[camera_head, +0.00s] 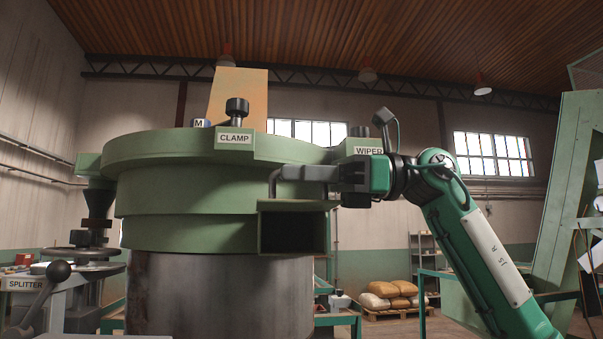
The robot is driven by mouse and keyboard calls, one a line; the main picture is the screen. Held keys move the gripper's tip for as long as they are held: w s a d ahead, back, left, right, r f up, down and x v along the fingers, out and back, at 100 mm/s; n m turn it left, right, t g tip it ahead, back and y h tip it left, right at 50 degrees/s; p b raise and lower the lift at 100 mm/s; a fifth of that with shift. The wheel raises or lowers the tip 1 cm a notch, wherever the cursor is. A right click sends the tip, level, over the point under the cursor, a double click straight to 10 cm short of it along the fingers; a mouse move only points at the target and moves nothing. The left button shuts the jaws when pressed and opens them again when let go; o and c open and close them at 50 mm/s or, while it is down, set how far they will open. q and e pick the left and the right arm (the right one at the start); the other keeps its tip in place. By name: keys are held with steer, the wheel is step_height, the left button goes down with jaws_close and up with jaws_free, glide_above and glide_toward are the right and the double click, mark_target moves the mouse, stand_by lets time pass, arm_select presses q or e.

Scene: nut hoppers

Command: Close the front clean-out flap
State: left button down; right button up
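The green round hopper bowl (190,192) stands on a grey metal drum (215,295). On its front is a box-shaped clean-out opening (293,232), dark inside and uncovered. A thin green flap edge (298,205) runs along the top of the opening; the flap looks raised and nearly edge-on. A bent grey handle (271,186) rises above its left end. My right gripper (305,173) reaches in from the right, its fingers level with the handle's top bar and overlapping it. Whether they are closed on it is hidden by the side-on angle. My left gripper is out of view.
A CLAMP knob (237,110) and a WIPER block (368,150) sit on the bowl's rim, close above my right gripper. A splitter lever (45,290) stands at lower left. Sacks on a pallet (392,295) lie far behind.

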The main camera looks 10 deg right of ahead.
jaws_close()
